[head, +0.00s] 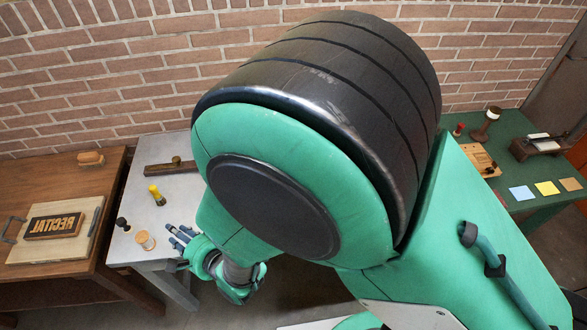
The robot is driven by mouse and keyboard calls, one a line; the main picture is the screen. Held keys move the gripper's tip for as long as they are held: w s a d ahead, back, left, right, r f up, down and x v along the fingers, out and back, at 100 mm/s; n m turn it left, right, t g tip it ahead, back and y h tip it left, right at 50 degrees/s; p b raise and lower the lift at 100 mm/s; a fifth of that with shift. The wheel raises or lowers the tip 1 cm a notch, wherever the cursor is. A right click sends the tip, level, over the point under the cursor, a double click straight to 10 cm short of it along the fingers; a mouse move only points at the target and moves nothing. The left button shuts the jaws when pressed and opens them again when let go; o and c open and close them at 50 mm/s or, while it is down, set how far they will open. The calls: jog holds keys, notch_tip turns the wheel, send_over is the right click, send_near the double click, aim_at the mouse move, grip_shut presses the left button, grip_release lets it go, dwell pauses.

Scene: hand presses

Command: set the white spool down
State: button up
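A small spool (145,240) with a pale tan end and some white on it stands on the grey table near its front edge. I take it for the white spool; its side is partly hidden from this high angle. My gripper (172,236) is just right of it, at the table's front right edge, pointing left. Its fingers look spread, with a small gap seen between their tips and the spool. I see nothing between the fingers.
A dark knob (122,223), a yellow-topped tool (156,195) and a long dark tool (171,167) share the grey table (182,190). A wooden table (75,190) with a type block (54,226) adjoins left. A green table (520,170) stands right. My arm hides the middle.

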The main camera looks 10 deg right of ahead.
jog(key=w+d+r+n+h, duration=0.2)
jog(key=w+d+r+h, duration=0.15)
jog(key=d+r, duration=0.65)
jog(key=w+d+r+n+h, duration=0.2)
jog(key=w+d+r, duration=0.4)
jog(key=d, duration=0.7)
jog(key=s+d+r+n+g+h, duration=0.1)
jog(key=s+d+r, duration=0.25)
jog(key=d, duration=0.35)
jog(key=s+d+r+g+h, duration=0.1)
jog(key=s+d+r, duration=0.2)
jog(key=d+r, duration=0.25)
jog(key=s+d+r+n+g+h, duration=0.2)
jog(key=s+d+r, duration=0.2)
jog(key=s+d, duration=0.7)
jog(key=s, duration=0.2)
jog(key=shift+s, duration=0.4)
